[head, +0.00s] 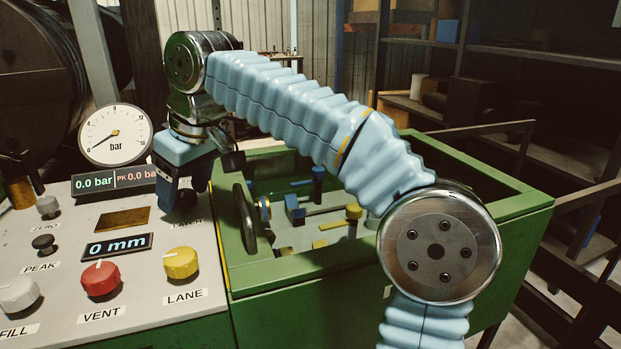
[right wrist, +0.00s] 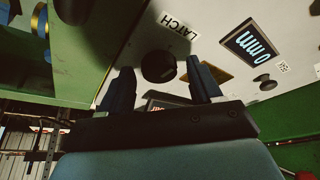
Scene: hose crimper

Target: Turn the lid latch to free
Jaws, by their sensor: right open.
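The lid latch is a round black knob (right wrist: 158,68) on the pale panel, beside the LATCH label (right wrist: 179,25) in the right wrist view. In the head view my right gripper (head: 184,196) covers most of the knob, and its label is partly hidden. My right gripper also shows in the right wrist view (right wrist: 161,82). It is open, with one dark finger on each side of the knob; I cannot tell whether either finger touches it. The knob's pointer mark is not visible. My left gripper is not in view.
The green crimper box (head: 400,262) stands right of the panel, with a black handle (head: 245,218) on its near left side. A yellow LANE knob (head: 181,263), a red VENT knob (head: 101,279) and a pressure gauge (head: 116,135) are nearby. The small display (head: 117,247) reads 0 mm.

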